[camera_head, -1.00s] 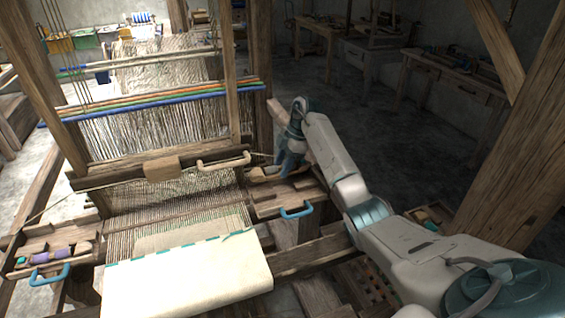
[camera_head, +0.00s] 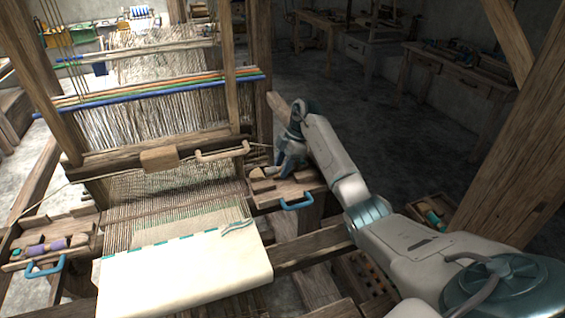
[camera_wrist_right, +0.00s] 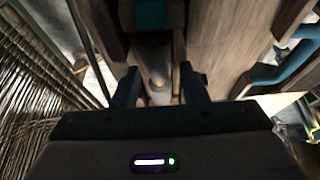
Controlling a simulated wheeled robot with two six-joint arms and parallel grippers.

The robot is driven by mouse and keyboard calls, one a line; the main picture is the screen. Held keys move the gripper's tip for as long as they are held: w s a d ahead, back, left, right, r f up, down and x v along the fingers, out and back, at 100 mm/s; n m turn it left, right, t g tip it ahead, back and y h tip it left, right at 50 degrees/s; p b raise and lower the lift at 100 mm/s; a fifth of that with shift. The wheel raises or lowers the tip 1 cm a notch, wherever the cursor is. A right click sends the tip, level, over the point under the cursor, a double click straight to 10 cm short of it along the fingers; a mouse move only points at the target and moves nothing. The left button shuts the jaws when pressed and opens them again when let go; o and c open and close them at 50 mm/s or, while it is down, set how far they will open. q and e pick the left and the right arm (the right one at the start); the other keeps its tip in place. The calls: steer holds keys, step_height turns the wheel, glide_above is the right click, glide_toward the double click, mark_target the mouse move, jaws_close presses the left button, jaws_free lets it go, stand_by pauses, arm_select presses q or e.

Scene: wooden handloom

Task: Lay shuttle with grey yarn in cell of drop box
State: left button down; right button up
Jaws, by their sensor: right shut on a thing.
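My right gripper (camera_head: 287,168) is at the right drop box (camera_head: 312,186), at the right end of the loom's beam. It is shut on a narrow wooden shuttle. In the right wrist view the fingers (camera_wrist_right: 161,92) stand on both sides of the shuttle, and its grey yarn (camera_wrist_right: 155,62) lies between them. A teal block (camera_wrist_right: 150,13) shows beyond the yarn. The shuttle appears low at the box, partly hidden by the gripper in the head view; I cannot tell whether it touches the cell floor. My left gripper is not in view.
A teal handle (camera_head: 297,203) sits on the box's front. The left drop box holds a shuttle with purple yarn (camera_head: 57,244) and has another teal handle (camera_head: 46,268). Cream cloth (camera_head: 185,275) and warp threads lie between the boxes. A wooden post (camera_head: 505,165) stands at right.

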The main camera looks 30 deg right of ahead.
steer(key=shift+f, duration=0.25)
steer(key=o, duration=1.1)
steer(key=shift+o, duration=0.2)
steer(key=b+v, duration=0.2)
steer(key=v, duration=0.2)
steer(key=shift+d+r, duration=0.15)
steer(key=shift+d, duration=0.05)
steer(key=p+v, duration=0.2)
steer(key=v, duration=0.3)
steer(key=shift+a+r, duration=0.15)
steer(key=shift+r, duration=0.1)
steer(key=shift+s+d+r+p, duration=0.15)
steer(key=shift+d+r+p, duration=0.1)
steer(key=shift+r+p, duration=0.2)
